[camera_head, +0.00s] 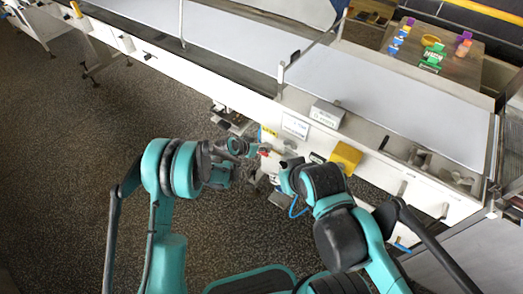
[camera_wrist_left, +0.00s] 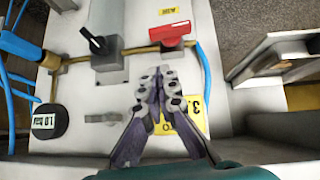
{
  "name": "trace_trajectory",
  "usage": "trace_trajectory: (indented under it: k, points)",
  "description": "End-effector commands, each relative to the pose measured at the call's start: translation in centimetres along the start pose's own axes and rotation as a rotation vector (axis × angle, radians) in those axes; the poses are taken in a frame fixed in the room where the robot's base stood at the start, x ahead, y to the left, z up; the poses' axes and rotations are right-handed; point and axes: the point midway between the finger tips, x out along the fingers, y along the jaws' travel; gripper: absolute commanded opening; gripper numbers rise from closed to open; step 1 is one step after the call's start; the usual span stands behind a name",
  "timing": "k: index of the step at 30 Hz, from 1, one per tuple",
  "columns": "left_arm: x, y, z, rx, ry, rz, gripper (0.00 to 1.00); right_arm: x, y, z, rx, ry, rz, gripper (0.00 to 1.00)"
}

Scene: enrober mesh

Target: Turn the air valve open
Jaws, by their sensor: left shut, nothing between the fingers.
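A small red spot in the head view (camera_head: 265,152) appears to be the same handle. My left gripper (camera_wrist_left: 158,78) is shut and empty, its fingertips a short way below the handle and apart from it. In the head view my left gripper (camera_head: 254,148) is small, close beside the red spot. My right arm reaches in from the right; its gripper is not visible.
A black lever (camera_wrist_left: 95,42) on a grey block stands left of the red handle. Blue hoses (camera_wrist_left: 20,45), a round black gauge (camera_wrist_left: 49,120) and a yellow label (camera_wrist_left: 194,110) surround the panel. A long white conveyor (camera_head: 230,62) runs above; a yellow box (camera_head: 345,157) is at its side.

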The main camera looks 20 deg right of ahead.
Motion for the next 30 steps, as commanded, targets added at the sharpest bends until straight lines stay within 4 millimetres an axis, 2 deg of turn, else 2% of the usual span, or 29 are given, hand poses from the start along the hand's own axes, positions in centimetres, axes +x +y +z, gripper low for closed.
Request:
trace_trajectory:
  k: [1,6,15,19,23,30]
  points:
    - [-1.8,-0.2,-0.2,-0.003,0.0,-0.003,0.0,-0.8,0.0,-0.6,0.0,0.0,0.0,0.4]
    - [-5.5,-0.1,-0.1,-0.002,0.0,-0.003,0.0,-1.8,0.0,-1.3,0.0,0.0,0.0,0.4]
    - [-9.2,-0.6,-0.1,0.0,0.002,-0.007,0.0,-2.9,0.0,-2.0,0.0,0.0,0.0,0.4]
    - [-8.7,-0.5,0.1,0.001,0.002,-0.005,0.0,-2.5,0.0,-1.8,0.0,0.0,0.0,0.4]
    - [-7.0,-0.5,0.2,0.003,0.001,-0.005,0.0,-2.0,0.0,-1.4,0.0,0.0,0.0,0.4]
    - [-1.8,-0.5,0.3,0.002,0.002,-0.004,0.0,-0.4,0.0,-0.3,0.0,0.0,0.0,0.4]
